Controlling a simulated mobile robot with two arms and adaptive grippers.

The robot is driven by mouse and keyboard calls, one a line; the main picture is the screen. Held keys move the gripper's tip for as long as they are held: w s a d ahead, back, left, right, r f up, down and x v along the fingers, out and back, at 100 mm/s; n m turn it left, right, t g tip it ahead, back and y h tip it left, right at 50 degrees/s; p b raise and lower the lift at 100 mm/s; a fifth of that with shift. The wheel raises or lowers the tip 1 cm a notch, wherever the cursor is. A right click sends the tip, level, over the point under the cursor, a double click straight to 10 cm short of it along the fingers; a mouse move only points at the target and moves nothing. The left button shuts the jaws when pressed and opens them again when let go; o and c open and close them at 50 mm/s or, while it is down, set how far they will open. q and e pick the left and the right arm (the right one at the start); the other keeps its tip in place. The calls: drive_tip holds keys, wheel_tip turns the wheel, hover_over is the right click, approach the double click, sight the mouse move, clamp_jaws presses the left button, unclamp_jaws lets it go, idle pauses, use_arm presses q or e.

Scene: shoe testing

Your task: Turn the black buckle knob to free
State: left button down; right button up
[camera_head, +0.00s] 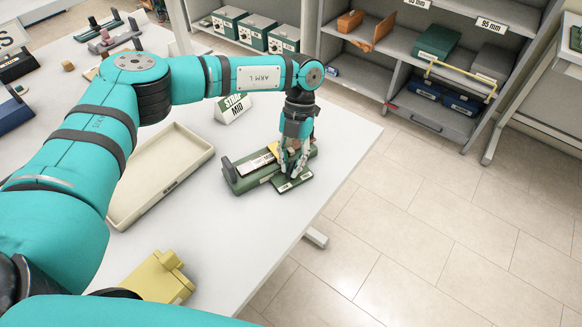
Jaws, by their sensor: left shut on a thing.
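A dark green test fixture (240,184) stands near the right edge of the white table, with a dark upright post at its left end and a small labelled plate (292,184) at its front. My left gripper (291,170) reaches down from above onto the right part of this fixture. Its fingers are shut on a small part there, which fits the black buckle knob. The fingers cover the knob, so its turned position cannot be read. My right gripper is not in view.
A beige empty tray (160,178) lies left of the fixture. A yellow block-like device (158,277) sits at the table's front. A sign reading MID (233,108) stands behind the fixture. Grey shelves (395,75) with boxes stand beyond the table. The floor at right is clear.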

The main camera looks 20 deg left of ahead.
use_arm(q)
drive_tip(key=m+y+b, duration=0.1)
drive_tip(key=m, duration=0.1)
drive_tip(key=m+b, duration=0.2)
drive_tip(key=shift+d+f+t+y, duration=0.1)
drive_tip(key=shift+f+t+y, duration=0.05)
drive_tip(key=shift+t+y, duration=0.2)
drive_tip(key=shift+m+y+b, duration=0.45)
drive_tip(key=shift+m+b, duration=0.6)
drive_tip(key=shift+m, duration=0.65)
drive_tip(key=shift+t, duration=0.25)
drive_tip(key=shift+r, duration=0.2)
drive_tip(key=c, duration=1.3)
unclamp_jaws()
drive_tip(key=shift+c, duration=0.2)
